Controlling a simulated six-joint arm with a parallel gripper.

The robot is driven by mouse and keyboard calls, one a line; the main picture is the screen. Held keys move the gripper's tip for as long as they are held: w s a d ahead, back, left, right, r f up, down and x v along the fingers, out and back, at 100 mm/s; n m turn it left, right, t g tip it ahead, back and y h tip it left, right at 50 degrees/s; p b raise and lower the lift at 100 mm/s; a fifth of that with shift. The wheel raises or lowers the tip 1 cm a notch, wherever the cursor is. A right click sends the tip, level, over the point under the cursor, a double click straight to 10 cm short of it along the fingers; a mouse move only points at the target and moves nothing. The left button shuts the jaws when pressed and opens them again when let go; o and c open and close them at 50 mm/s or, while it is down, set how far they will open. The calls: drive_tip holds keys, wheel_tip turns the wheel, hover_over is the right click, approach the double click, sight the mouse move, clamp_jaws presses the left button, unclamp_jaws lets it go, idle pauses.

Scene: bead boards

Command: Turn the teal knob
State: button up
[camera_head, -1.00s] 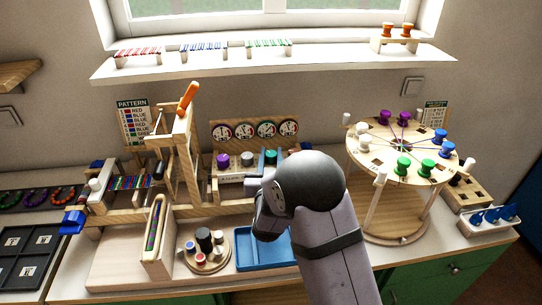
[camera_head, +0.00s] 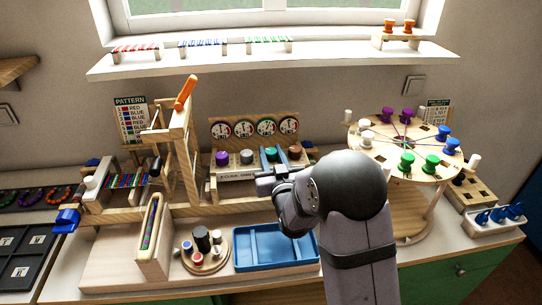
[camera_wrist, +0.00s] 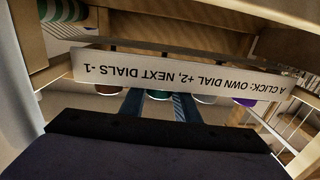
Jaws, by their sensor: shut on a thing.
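The teal knob (camera_head: 270,153) is in a row of knobs on a wooden dial stand. It also shows in the wrist view (camera_wrist: 158,95), partly hidden by the label strip. My gripper (camera_head: 274,157) reaches the row from the front, its two blue fingers on either side of the teal knob and shut on it. The fingers (camera_wrist: 161,104) show in the wrist view, pointing at the knob. Several round dials (camera_head: 244,128) stand on the board behind; their needles are too small to read.
A purple knob (camera_head: 222,158) and a grey knob (camera_head: 246,156) are left of the teal one. A brown knob (camera_head: 295,152) is close on its right. A label strip (camera_wrist: 180,75) runs along the stand. A blue tray (camera_head: 262,262) lies in front; a round bead table (camera_head: 385,160) stands right.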

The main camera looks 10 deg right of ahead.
sight(272, 157)
drive_tip(key=shift+r, duration=0.1)
drive_tip(key=o, duration=1)
drive_tip(key=shift+o, duration=0.2)
drive_tip(key=shift+s, duration=0.5)
drive_tip(key=shift+s+d+b, duration=0.15)
drive_tip(key=shift+s+b, duration=0.4)
drive_tip(key=shift+s, duration=1.05)
drive_tip(key=shift+s+d+b, duration=0.1)
drive_tip(key=shift+s+b, duration=0.4)
drive_tip(key=shift+s, duration=1.05)
drive_tip(key=shift+c, duration=0.2)
